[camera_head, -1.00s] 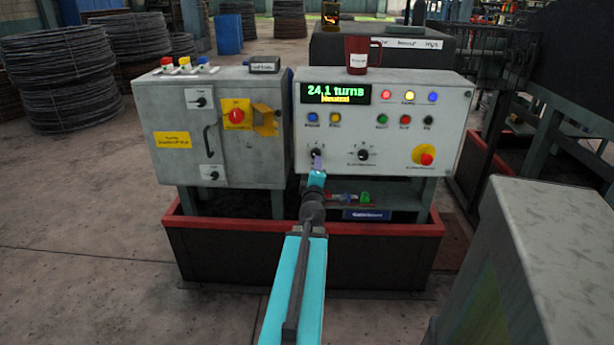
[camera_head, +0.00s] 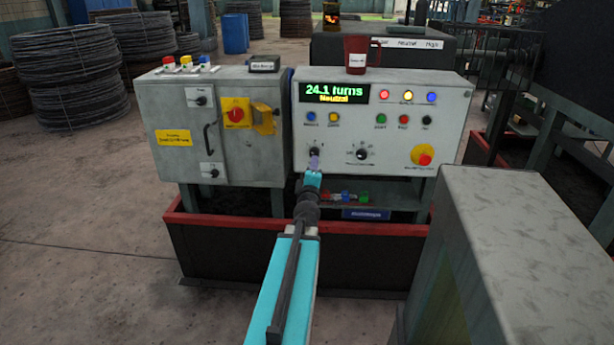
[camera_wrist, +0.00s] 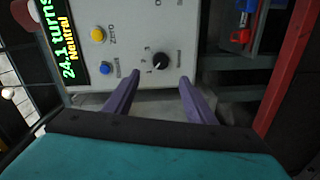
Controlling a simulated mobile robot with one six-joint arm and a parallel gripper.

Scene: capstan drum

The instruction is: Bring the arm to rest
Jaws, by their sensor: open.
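My gripper (camera_head: 314,163) is at the end of my turquoise arm, in front of the lower left part of the grey control panel (camera_head: 448,100). In the wrist view its two purple fingers (camera_wrist: 159,88) are apart with nothing between them. A black selector knob (camera_wrist: 160,60) on the panel lies just beyond the gap between the fingertips. In the head view this knob (camera_head: 314,151) shows just above the gripper. The panel display (camera_head: 334,92) reads "24.1 turns" and "Neutral".
A grey switch cabinet (camera_head: 180,160) stands left of the panel. A red mug (camera_head: 356,54) sits on the panel top. A red-rimmed base (camera_head: 230,224) runs below. A grey box (camera_head: 520,240) stands close at the right. Open floor (camera_head: 90,270) lies at the left.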

